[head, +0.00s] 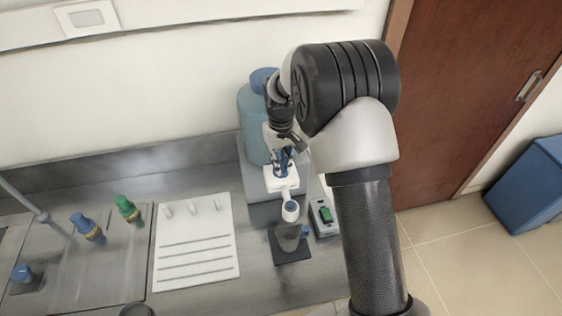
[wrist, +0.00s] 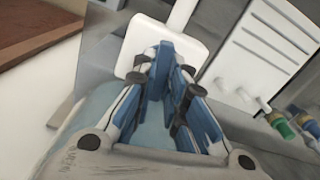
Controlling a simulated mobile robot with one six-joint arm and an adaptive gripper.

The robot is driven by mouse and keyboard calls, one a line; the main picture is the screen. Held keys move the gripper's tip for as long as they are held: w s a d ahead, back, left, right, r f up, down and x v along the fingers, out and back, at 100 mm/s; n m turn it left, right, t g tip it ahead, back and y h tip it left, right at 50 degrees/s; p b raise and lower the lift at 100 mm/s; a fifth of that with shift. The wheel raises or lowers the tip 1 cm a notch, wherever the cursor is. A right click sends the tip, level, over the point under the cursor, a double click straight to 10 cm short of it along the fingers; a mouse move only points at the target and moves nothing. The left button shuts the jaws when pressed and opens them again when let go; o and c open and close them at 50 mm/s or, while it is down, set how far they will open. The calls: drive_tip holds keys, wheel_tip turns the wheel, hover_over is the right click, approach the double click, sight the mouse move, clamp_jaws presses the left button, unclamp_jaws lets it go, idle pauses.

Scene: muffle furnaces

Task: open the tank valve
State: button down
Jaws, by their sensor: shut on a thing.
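The tank (head: 255,125) is a pale blue bottle with a blue cap against the back wall. My gripper (head: 284,158) is in front of it, pointing down at a white block with a spout (head: 281,184). In the wrist view, the blue-padded fingers of my gripper (wrist: 165,62) come together at the near edge of the white block (wrist: 160,42), whose spout runs off the top. The fingers are shut on the tank valve, whose handle is mostly hidden between them; I cannot tell how far it is turned. The pale blue tank top (wrist: 75,112) shows below the fingers.
A clear container (head: 288,238) stands on a dark pad below the spout. A small device with a green switch (head: 326,214) is to its right. A white grooved board (head: 196,245) and blue and green taps (head: 127,208) are to the left.

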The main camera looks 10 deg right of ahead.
drive_tip(key=shift+m, duration=1.1)
drive_tip(key=c, duration=1.6)
unclamp_jaws()
drive_tip(key=shift+r, duration=0.1)
wheel_tip(320, 180, up, 12)
